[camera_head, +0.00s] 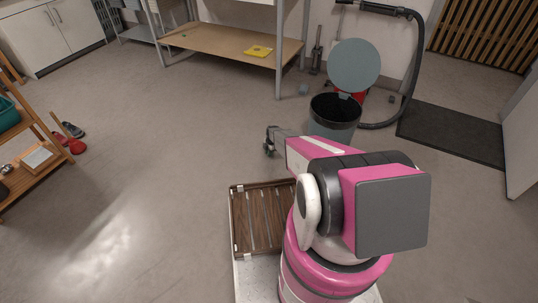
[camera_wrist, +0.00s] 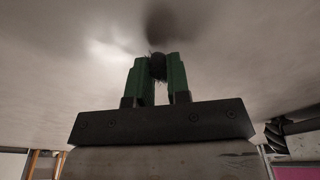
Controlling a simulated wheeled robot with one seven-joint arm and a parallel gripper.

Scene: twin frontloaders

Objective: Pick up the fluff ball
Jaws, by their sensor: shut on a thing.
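A dark, fuzzy fluff ball (camera_wrist: 158,66) sits between the green fingertips of my gripper (camera_wrist: 158,75) in the wrist view. Both fingers press on its sides, and loose hairs stick out around it. A dark blurred shadow lies on the floor just past the fingertips; how high the ball is held is hard to tell. In the head view my gripper (camera_head: 269,150) points down over the floor, left of the bin. The ball is too small to make out there.
A dark bin (camera_head: 334,112) with its round grey lid (camera_head: 354,66) raised stands right of my gripper. Small grey-blue round things lie near it (camera_head: 303,89) (camera_head: 391,99). A vacuum hose (camera_head: 412,70) and dark mat (camera_head: 455,130) are at right.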

